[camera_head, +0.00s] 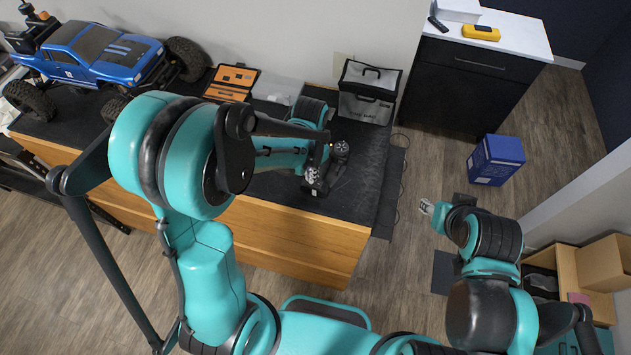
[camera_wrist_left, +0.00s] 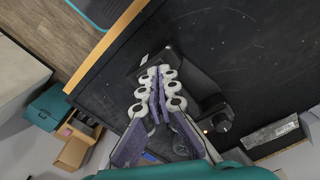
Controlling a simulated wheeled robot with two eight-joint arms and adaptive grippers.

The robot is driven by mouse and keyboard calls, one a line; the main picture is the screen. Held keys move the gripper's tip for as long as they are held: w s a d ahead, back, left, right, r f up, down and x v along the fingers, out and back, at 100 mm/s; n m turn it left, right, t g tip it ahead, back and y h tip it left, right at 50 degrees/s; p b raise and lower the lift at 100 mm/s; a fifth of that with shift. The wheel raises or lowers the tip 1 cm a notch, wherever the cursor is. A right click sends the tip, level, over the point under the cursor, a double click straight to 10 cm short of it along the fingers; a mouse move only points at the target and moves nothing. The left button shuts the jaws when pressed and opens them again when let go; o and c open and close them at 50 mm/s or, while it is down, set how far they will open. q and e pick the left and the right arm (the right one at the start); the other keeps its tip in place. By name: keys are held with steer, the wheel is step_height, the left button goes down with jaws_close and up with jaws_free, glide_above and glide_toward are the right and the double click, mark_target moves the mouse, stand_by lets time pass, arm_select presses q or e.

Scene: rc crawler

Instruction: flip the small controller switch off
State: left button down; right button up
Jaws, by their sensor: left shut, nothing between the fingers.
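The black controller (camera_head: 341,152) lies on the dark top of the wooden workbench, partly hidden by my left gripper. In the left wrist view the controller (camera_wrist_left: 205,90) lies just beyond and right of the fingers, with a round knob (camera_wrist_left: 222,121) at its lower end. My left gripper (camera_head: 313,180) is shut and empty, pointing down over the controller. In the wrist view its fingertips (camera_wrist_left: 158,71) meet over the controller's upper left part; I cannot tell whether they touch it. The small switch is not discernible. My right gripper (camera_head: 426,206) hangs over the floor, away from the bench.
A blue crawler truck (camera_head: 95,52) stands at the bench's left. An orange tool case (camera_head: 232,82) and a black-and-grey bag (camera_head: 368,92) stand at the back. A blue box (camera_head: 496,160) is on the floor. The bench's right end (camera_head: 366,207) is clear.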

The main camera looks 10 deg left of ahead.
arm_select(q)
steer(key=shift+f+b, duration=0.3)
steer(key=shift+f, duration=0.05)
steer(key=shift+r, duration=0.1)
steer(key=shift+r+p, duration=2.45)
steer(key=shift+r, duration=1)
